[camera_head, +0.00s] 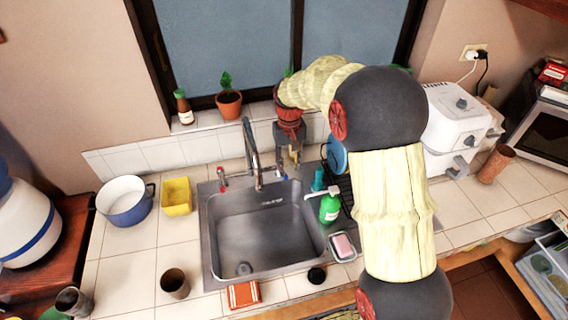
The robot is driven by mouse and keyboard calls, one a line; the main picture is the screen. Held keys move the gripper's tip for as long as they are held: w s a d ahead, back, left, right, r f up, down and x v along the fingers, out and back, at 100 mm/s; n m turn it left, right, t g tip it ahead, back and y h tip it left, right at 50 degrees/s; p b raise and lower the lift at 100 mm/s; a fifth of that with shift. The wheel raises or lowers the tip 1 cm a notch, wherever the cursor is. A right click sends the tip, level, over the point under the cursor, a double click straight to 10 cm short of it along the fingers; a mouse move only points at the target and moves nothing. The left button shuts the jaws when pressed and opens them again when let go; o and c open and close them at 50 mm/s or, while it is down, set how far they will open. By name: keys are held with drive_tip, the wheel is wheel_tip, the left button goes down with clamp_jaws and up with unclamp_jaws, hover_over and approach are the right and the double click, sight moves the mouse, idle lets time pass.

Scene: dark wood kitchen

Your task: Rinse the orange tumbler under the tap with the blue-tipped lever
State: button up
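A brown-orange tumbler (495,164) stands on the right counter, between the white appliance and the microwave. It is the most orange cup in view. The metal tap (250,145) rises behind the sink (262,225), its spout over the basin. A red-tipped lever (222,174) is on its left and a blue-tipped lever (284,177) on its right. My gripper (291,163) points down behind the sink, just above and beside the blue-tipped lever. I cannot tell whether it touches the lever, nor how far its fingers are apart. No water stream is visible.
A green soap bottle (329,206) and soap dish (342,247) stand at the sink's right edge. A blue pot (126,201) and yellow container (177,196) are left. Dark cups (175,283) (72,301) stand near the front. A potted plant (229,103) sits on the sill.

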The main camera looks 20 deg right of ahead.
drive_tip(key=w, duration=0.4)
drive_tip(key=w+f, duration=0.1)
drive_tip(key=w, duration=0.1)
wheel_tip(320, 180, down, 7)
drive_tip(key=shift+f, duration=0.15)
drive_tip(key=shift+c, duration=1.3)
drive_tip(key=c, duration=0.4)
clamp_jaws()
